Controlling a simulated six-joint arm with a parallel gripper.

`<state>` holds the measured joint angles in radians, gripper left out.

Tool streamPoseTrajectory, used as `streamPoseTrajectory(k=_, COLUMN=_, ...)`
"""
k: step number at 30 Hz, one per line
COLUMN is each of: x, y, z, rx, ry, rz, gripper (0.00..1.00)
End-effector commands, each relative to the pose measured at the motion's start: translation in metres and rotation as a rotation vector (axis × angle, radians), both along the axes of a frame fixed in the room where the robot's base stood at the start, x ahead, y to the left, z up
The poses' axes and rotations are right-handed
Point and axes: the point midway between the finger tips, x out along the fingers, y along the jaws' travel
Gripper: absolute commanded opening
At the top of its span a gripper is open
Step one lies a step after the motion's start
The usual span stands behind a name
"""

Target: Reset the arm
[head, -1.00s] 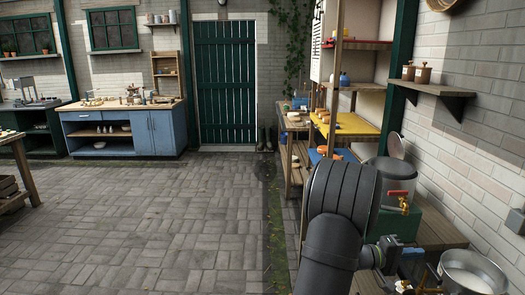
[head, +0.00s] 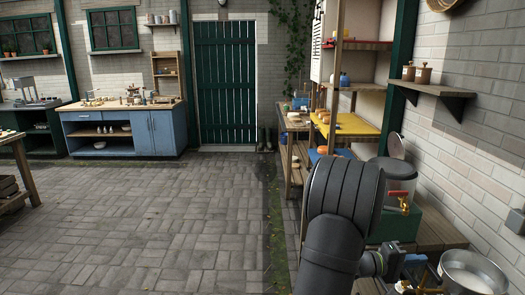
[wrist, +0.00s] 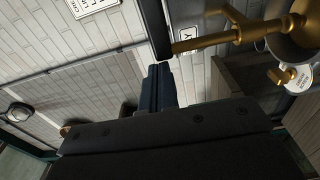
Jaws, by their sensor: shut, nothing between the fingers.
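My gripper (wrist: 158,88) shows in the wrist view as dark fingers close together, shut, with nothing between them. The wide dark gripper body fills the lower part of that view. In the head view my black arm (head: 343,200) stands at the lower right, in front of the shelving. The gripper end there is small and partly hidden near the bottom edge, so its fingers are not clear.
A clear drum with a brass tap (head: 404,205) and a metal pot (head: 470,273) stand close on the right. A brass tap (wrist: 225,38) is near the fingers in the wrist view. Shelving (head: 350,122) stands behind my arm. The paved floor (head: 150,220) on the left is clear.

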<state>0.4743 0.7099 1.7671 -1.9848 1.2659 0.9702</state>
Motion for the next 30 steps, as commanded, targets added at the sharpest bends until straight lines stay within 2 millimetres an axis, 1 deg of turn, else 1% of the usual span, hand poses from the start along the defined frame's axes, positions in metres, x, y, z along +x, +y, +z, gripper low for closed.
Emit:
streamPoseTrajectory(k=1, x=0.002, y=0.002, z=0.000, rx=0.000, ry=-0.001, rz=0.001, gripper=0.00)
streamPoseTrajectory(k=5, x=0.026, y=-0.003, z=0.000, rx=-0.001, ry=-0.003, rz=0.003, gripper=0.00)
streamPoseTrajectory(k=8, x=0.039, y=0.011, z=0.000, rx=0.000, ry=-0.002, rz=0.008, gripper=0.00)
streamPoseTrajectory(k=15, x=0.031, y=0.058, z=0.000, rx=0.000, ry=0.000, rz=0.007, gripper=0.00)
streamPoseTrajectory(k=22, x=0.026, y=0.097, z=0.001, rx=-0.001, ry=-0.001, rz=0.008, gripper=0.00)
streamPoseTrajectory(k=24, x=0.026, y=0.078, z=0.000, rx=0.000, ry=-0.002, rz=-0.002, gripper=0.00)
streamPoseTrajectory(k=30, x=0.031, y=0.041, z=0.000, rx=-0.001, ry=-0.001, rz=-0.001, gripper=0.00)
